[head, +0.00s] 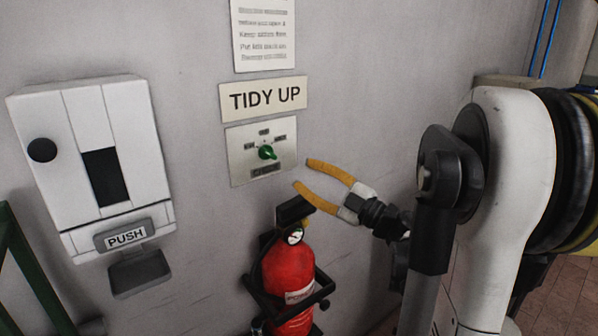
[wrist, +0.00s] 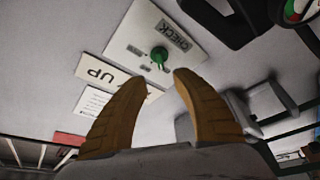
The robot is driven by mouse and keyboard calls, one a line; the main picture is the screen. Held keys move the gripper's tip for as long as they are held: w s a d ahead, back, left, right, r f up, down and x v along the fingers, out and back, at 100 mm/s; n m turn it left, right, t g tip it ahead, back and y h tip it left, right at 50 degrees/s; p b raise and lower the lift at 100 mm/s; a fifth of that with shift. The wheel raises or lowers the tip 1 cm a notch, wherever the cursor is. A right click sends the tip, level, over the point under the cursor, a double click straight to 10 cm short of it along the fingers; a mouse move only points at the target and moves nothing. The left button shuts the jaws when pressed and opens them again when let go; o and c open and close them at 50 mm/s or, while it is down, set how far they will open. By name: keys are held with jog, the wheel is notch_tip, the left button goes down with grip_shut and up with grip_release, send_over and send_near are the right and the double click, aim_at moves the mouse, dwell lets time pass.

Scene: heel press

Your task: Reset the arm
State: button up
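My gripper (head: 303,173) has two yellow-orange fingers spread apart with nothing between them. In the head view it is in front of the wall, just right of and slightly below a plate (head: 240,168) with a green knob (head: 267,152). In the wrist view the fingers (wrist: 152,84) also stand apart, and the green knob (wrist: 159,55) shows beyond the gap between their tips. The fingers do not appear to touch the knob. My arm is bent on the right of the head view.
A red fire extinguisher (head: 288,275) hangs in a black bracket below my gripper. A white dispenser (head: 115,150) with a PUSH lever (head: 126,235) is on the wall at left. A TIDY UP sign (head: 264,98) and a notice (head: 265,35) are above the plate.

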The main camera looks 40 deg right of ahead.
dwell(0.4)
notch_tip(320, 180, up, 6)
jog(key=w+m+t+h+b, duration=0.1)
jog(key=w+m+t+h, duration=0.15)
jog(key=m+h, duration=0.5)
jog(key=s+a+f+m+g+b, duration=0.1)
jog(key=s+a+f+m+g, duration=0.2)
jog(key=s+a+f+g, duration=0.4)
jog(key=s+a+f+m+g+b, duration=0.1)
jog(key=s+a+f+m+g, duration=0.3)
jog(key=f, duration=1.4)
jog(key=s+a+g, duration=0.4)
jog(key=s+a, duration=0.3)
jog(key=a, duration=0.3)
jog(key=shift+s+a+f+b, duration=0.2)
jog(key=shift+s+a+b, duration=0.1)
jog(key=shift+s+a, duration=0.1)
